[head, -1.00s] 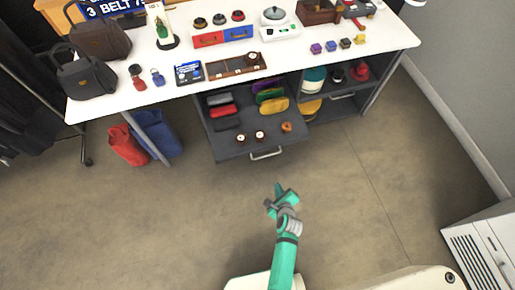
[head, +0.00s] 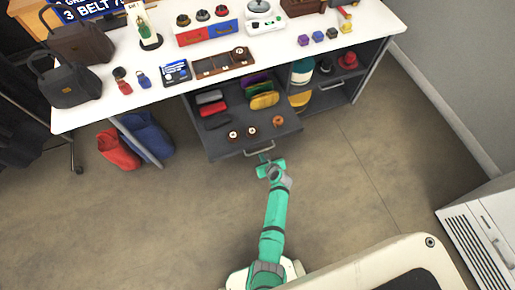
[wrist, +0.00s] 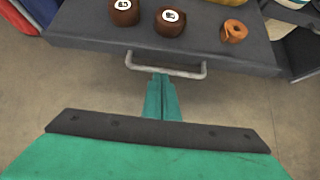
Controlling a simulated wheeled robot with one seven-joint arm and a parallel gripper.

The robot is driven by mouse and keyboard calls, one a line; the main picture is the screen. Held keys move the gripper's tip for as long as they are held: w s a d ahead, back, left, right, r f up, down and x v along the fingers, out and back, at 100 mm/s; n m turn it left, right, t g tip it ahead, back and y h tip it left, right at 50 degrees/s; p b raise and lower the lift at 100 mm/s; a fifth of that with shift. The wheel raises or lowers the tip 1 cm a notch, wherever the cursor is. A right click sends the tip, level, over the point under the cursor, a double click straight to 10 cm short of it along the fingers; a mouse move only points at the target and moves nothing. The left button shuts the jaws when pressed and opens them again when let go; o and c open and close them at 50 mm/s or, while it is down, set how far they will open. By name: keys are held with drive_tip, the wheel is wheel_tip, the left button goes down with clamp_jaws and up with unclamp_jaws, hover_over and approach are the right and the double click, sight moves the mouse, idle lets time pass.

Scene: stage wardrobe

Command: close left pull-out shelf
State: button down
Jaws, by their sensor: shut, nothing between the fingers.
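The left pull-out shelf (head: 225,147) is slid out from under the white table, a dark grey tray with a silver bar handle (head: 259,150) on its front. On it lie two brown rolls with white labels (head: 242,132), an orange roll (head: 278,121) and several coloured cases (head: 263,100). In the wrist view the shelf front (wrist: 90,33) spans the top, with the handle (wrist: 166,68) below the rolls. My gripper (head: 265,158) is shut and empty, its tips at the handle. In the wrist view its fingers (wrist: 162,82) end just at the handle's bar; I cannot tell whether they touch.
Red and blue bags (head: 118,147) stand on the floor left of the shelf. The right shelf (head: 325,95) holds hats and tins. The white tabletop (head: 150,85) carries bags and small items. A white unit (head: 480,235) stands at right. The floor before the shelf is clear.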

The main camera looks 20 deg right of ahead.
sight(257, 145)
drive_tip(key=shift+w+f, duration=0.35)
drive_tip(key=shift+w, duration=0.65)
drive_tip(key=shift+w+f, duration=0.3)
drive_tip(key=shift+w, duration=0.7)
drive_tip(key=shift+w+f, duration=0.35)
drive_tip(key=shift+w, duration=0.65)
drive_tip(key=shift+w, duration=0.1)
drive_tip(key=shift+d, duration=0.1)
